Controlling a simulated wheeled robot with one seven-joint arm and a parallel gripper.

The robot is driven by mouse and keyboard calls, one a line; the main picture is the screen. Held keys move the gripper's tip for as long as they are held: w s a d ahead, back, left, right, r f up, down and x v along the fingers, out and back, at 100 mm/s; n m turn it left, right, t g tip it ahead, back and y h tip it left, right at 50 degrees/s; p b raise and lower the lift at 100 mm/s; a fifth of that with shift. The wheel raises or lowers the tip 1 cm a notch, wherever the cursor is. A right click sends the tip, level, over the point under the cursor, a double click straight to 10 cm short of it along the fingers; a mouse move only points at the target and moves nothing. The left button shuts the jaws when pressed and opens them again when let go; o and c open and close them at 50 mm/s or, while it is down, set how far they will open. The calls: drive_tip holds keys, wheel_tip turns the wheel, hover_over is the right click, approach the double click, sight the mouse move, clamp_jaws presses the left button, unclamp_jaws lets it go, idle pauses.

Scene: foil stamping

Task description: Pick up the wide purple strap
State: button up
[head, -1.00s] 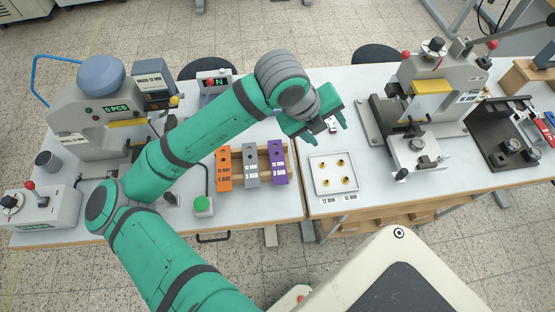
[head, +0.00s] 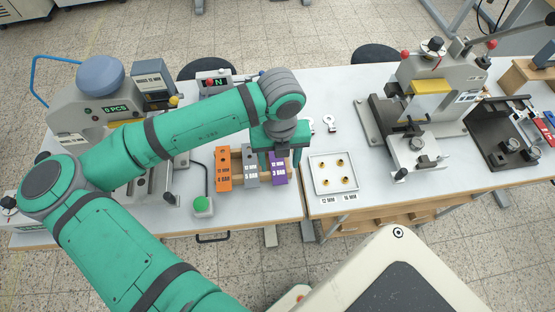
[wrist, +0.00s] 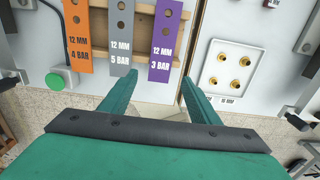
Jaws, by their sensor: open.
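The purple strap (head: 279,176) lies on the wooden rack at the right end of a row of three, marked "12 MM 3 BAR" in the wrist view (wrist: 165,45). My gripper (head: 279,166) is over its upper part in the head view and hides some of it. In the wrist view, my gripper (wrist: 152,82) has its two fingers spread, with nothing between them. The purple strap shows ahead of the fingers, between their lines. The gap in height between fingers and strap is hard to tell.
A grey strap (head: 251,178) and an orange strap (head: 223,176) lie to the left on the same rack (head: 237,160). A green button (head: 203,205) is at the front left. A white tray (head: 321,184) with brass fittings stands close on the right. Presses stand on both sides.

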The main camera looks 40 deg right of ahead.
sight(279, 175)
drive_tip(key=shift+f, duration=2.6)
drive_tip(key=shift+w, duration=0.1)
drive_tip(key=c, duration=1)
drive_tip(key=shift+c, duration=0.7)
